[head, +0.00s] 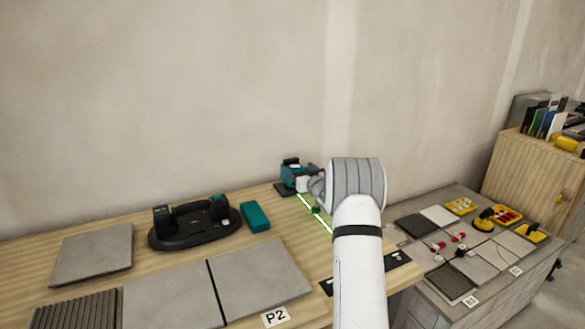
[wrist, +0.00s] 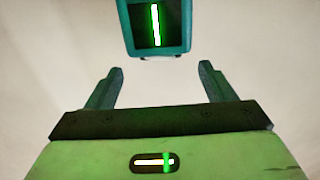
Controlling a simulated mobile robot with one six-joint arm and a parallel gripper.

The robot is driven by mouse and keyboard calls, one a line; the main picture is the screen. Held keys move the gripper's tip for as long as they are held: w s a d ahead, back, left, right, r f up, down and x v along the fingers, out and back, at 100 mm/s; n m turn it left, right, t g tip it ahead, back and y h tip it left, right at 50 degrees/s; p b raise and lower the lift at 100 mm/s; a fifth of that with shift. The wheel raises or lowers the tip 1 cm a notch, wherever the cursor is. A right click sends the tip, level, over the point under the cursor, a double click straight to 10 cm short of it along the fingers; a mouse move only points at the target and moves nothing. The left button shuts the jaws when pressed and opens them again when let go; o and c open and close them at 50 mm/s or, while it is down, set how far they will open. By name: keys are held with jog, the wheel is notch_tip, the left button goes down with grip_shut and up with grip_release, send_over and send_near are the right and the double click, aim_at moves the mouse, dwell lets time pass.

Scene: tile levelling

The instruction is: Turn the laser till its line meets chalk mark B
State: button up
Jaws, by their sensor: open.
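The laser (head: 291,171), a teal and black unit, stands on a dark base at the back of the wooden bench. In the wrist view its teal housing (wrist: 131,12) is at the top, with a bright green line in its dark window. The green laser line (head: 305,203) runs from it over the bench toward the front right and passes behind my arm. My gripper (wrist: 161,68) is open and empty, with the laser beyond its fingertips; in the head view it is close beside the laser, mostly hidden by my wrist. I cannot make out chalk mark B.
A dark strip with pale marks (head: 397,261) lies at the bench's front right, partly behind my arm. A teal block (head: 255,216), a black double-handled tool (head: 190,234) and grey tiles (head: 259,277) lie left. A lower side bench (head: 432,304) holds tiles and yellow trays.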

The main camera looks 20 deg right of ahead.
aim_at(292, 162)
jog(key=shift+w+a, duration=0.1)
jog(key=shift+w, duration=2.85)
jog(key=shift+c, duration=0.3)
